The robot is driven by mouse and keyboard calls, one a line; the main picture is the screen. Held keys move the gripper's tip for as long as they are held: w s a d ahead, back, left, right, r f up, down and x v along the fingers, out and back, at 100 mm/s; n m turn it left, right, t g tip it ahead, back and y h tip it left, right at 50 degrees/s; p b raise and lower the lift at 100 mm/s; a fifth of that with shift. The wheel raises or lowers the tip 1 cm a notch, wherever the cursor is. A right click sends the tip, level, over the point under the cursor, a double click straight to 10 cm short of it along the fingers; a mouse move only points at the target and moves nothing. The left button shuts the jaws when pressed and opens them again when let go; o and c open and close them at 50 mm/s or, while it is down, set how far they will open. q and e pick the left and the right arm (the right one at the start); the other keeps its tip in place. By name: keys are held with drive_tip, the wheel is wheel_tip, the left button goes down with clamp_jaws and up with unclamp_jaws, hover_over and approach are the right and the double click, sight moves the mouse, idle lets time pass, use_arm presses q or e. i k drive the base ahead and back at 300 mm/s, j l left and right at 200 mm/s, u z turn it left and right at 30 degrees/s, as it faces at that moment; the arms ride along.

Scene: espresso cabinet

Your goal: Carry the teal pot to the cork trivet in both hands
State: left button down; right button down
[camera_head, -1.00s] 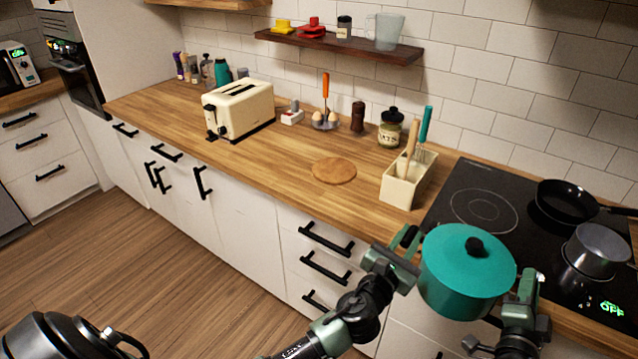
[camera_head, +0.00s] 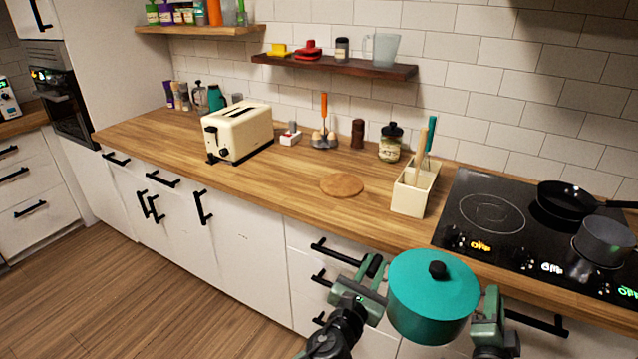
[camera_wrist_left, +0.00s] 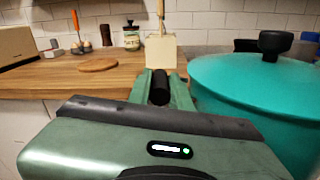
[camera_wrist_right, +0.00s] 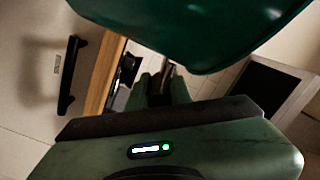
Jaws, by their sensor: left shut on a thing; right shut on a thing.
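The teal pot (camera_head: 432,300), lidded with a black knob, is held upright between my two grippers, in front of the counter's front edge. My left gripper (camera_head: 374,280) is shut at the pot's left side, on its handle, which the fingers mostly hide. The pot also shows at the right of the left wrist view (camera_wrist_left: 255,90). My right gripper (camera_head: 490,300) is shut at the pot's right side; its handle is hidden. The pot's underside fills the top of the right wrist view (camera_wrist_right: 200,30). The round cork trivet (camera_head: 341,185) lies bare on the counter, left of the utensil holder.
A cream utensil holder (camera_head: 412,195) stands right of the trivet. The black cooktop (camera_head: 470,212) with a frying pan (camera_head: 572,200) and saucepan (camera_head: 602,241) is further right. A jar (camera_head: 390,145), egg stand (camera_head: 324,138) and toaster (camera_head: 237,132) stand behind or left. Counter around the trivet is clear.

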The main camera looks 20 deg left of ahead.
sight(342, 183)
drive_tip(key=j+u, duration=0.1)
drive_tip(key=j, duration=0.3)
drive_tip(key=i+j+u, duration=0.1)
drive_tip(key=j, duration=0.25)
drive_tip(key=i+j, duration=0.15)
drive_tip(key=j, duration=0.25)
drive_tip(key=i+l, duration=0.1)
drive_tip(key=i, duration=1.1)
drive_tip(key=j+u, duration=0.05)
